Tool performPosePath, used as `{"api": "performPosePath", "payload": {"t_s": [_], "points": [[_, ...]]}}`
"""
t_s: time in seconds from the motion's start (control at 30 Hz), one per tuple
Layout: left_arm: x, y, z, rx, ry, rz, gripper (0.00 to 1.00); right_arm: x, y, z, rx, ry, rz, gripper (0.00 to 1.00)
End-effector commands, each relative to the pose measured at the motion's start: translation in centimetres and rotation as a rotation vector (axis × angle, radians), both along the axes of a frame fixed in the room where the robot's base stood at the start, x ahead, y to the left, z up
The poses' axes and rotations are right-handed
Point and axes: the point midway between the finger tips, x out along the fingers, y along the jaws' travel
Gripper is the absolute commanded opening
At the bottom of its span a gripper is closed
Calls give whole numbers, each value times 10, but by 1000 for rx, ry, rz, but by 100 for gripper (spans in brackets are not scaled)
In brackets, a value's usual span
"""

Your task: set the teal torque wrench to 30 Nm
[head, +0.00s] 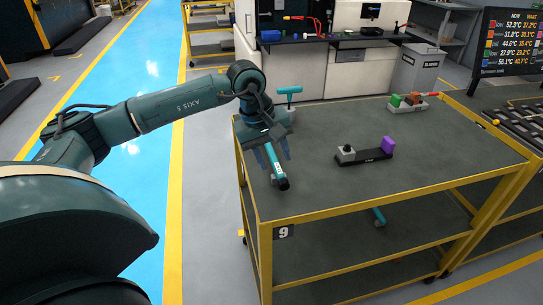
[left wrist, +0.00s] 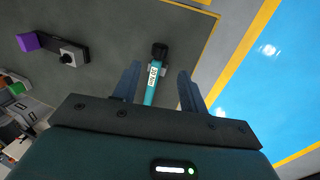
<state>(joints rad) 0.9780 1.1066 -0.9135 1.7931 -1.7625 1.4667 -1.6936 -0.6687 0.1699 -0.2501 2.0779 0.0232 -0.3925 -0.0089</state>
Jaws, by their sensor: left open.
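The teal torque wrench (head: 274,160) lies near the left edge of the grey table top, its black end toward the front edge. In the left wrist view the wrench (left wrist: 151,92) has a black knobbed end and a white label with small print whose number I cannot read surely. My left gripper (head: 276,163) is over the wrench, pointing down. In the left wrist view its two fingers (left wrist: 158,76) stand apart, one on each side of the wrench, with gaps on both sides. The wrench's far part is hidden behind the gripper. My right gripper is not in view.
A black fixture (head: 366,160) with a grey knobbed block and a purple block stands mid-table. A teal T-handled tool (head: 289,90) stands behind my gripper. A tray (head: 408,107) with coloured blocks is at the back. The table's (head: 340,215) yellow edge is close; its front right is clear.

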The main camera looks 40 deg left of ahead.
Motion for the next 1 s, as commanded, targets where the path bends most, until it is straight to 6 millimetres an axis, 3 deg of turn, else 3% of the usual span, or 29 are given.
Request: {"api": "performPosePath", "payload": {"t_s": [0.63,1.0], "points": [[15,-13,-78,0,2,1,43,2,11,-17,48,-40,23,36],[16,-14,-78,0,0,1,43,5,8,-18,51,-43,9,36]]}}
